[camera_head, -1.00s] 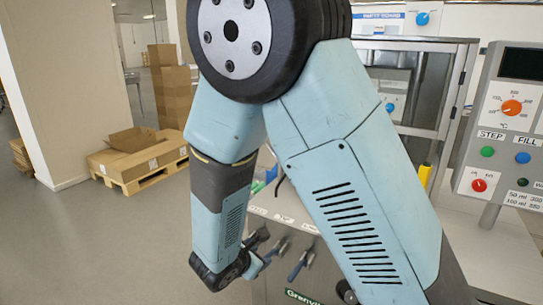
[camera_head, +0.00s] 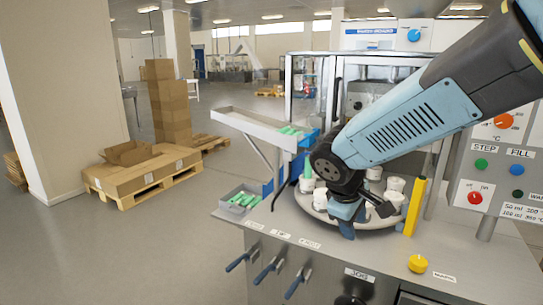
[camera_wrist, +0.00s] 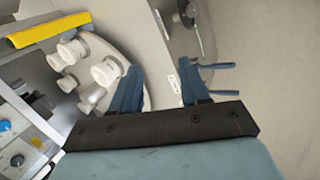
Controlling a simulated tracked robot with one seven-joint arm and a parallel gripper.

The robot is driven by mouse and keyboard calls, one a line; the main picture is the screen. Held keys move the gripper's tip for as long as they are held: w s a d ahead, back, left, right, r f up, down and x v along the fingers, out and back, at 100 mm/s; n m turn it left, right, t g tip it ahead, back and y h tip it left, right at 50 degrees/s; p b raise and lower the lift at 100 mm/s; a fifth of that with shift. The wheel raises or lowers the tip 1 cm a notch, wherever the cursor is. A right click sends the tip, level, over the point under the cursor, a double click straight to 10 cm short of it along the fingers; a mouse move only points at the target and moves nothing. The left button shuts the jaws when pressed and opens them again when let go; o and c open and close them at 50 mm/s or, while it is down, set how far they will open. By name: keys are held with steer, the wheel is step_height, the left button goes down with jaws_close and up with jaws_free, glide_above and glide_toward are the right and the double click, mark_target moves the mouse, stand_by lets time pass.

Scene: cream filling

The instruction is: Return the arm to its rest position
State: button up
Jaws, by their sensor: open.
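My arm reaches in from the upper right in the head view. My gripper (camera_head: 362,215) hangs over the front of the round turntable (camera_head: 325,215), which carries several white cups (camera_head: 396,184). In the wrist view my gripper (camera_wrist: 158,92) shows two blue fingers spread wide apart with nothing between them. The left finger overlaps the turntable's edge in that view, beside the white cups (camera_wrist: 106,71). Part of the turntable is hidden behind my wrist in the head view.
A yellow post (camera_head: 415,207) stands right of the turntable, and a yellow knob (camera_head: 417,264) sits on the counter. A control panel (camera_head: 505,165) is at the right. A grey bin (camera_head: 238,203) with green tubes is at the left. Floor at the left is open before the pallet (camera_head: 145,185).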

steer(key=s+d+r+m+t+y, duration=0.2)
steer(key=s+d+r+m+y, duration=0.2)
steer(key=s+r+m, duration=0.5)
steer(key=shift+s+d+r, duration=0.45)
steer(key=shift+s+r, duration=0.1)
steer(key=shift+s, duration=0.35)
